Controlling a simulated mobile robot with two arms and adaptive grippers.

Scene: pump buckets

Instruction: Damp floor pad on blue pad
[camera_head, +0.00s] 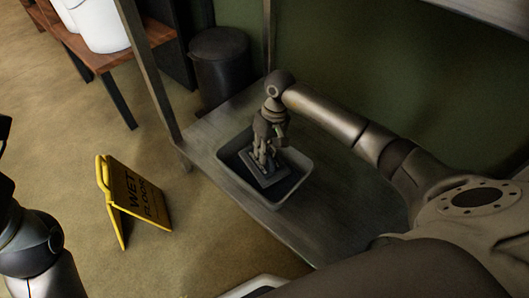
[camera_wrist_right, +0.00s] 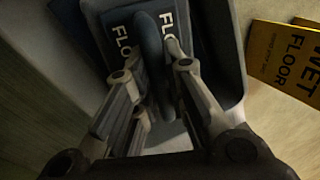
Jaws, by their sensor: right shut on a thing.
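The floor pad (camera_head: 265,178) is a flat rectangular block inside a grey tub (camera_head: 230,176) on the metal bench. In the right wrist view the floor pad (camera_wrist_right: 125,38) is dark blue, with white "FLO" lettering on both sides of a dark upright grip (camera_wrist_right: 151,45). My right gripper (camera_head: 263,160) reaches down into the tub and is shut on that grip. In the right wrist view the fingers (camera_wrist_right: 153,75) stand on either side of it. The tub's dark interior (camera_head: 287,187) shows beside the pad; whether it holds liquid is hard to tell. My left gripper is not in view.
The metal bench (camera_head: 330,215) has free room right of the tub, under my right arm. A bench post (camera_head: 150,70) stands at left. A yellow wet-floor sign (camera_head: 140,195) stands on the floor. A dark bin (camera_head: 220,62) and wooden table (camera_head: 150,38) are behind.

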